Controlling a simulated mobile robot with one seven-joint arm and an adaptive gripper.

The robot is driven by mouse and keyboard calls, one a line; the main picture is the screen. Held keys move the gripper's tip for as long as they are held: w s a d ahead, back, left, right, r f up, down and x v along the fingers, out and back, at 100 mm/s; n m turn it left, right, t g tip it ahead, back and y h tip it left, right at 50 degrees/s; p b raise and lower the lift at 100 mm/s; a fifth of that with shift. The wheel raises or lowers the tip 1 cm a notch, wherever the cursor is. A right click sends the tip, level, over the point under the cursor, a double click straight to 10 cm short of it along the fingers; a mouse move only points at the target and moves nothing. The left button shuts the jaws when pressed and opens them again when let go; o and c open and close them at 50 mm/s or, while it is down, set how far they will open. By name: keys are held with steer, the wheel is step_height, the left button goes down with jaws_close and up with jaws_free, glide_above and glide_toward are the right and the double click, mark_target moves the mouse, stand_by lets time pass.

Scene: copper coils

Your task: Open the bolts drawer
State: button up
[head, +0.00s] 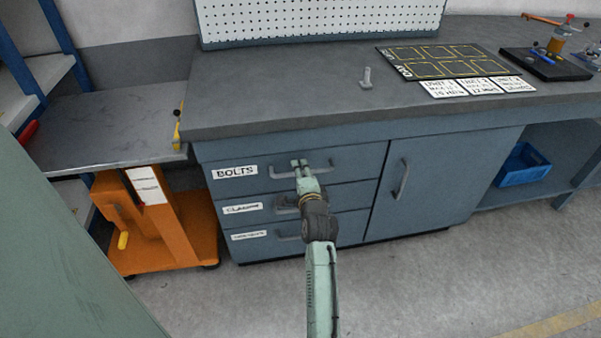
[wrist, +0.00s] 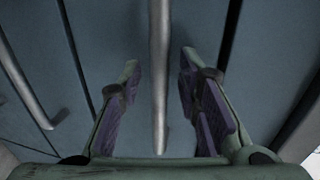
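The bolts drawer (head: 350,160) is the top drawer of the blue-grey cabinet and looks shut. Its white label (head: 235,171) reads BOLTS. My gripper (head: 299,163) is at the drawer's bar handle (head: 327,168), reaching from the front and covering its middle. In the wrist view the handle (wrist: 159,75) runs between the two purple-padded fingers of my gripper (wrist: 160,85). The fingers stand apart, with a gap on each side of the bar.
Two more labelled drawers (head: 350,196) lie below, and a cabinet door (head: 430,175) is to the right. An orange lift cart (head: 195,225) stands to the left. A bolt (head: 366,80) stands on the worktop (head: 290,85). The floor (head: 430,285) in front is clear.

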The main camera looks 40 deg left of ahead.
jaws_close()
stand_by(0.7)
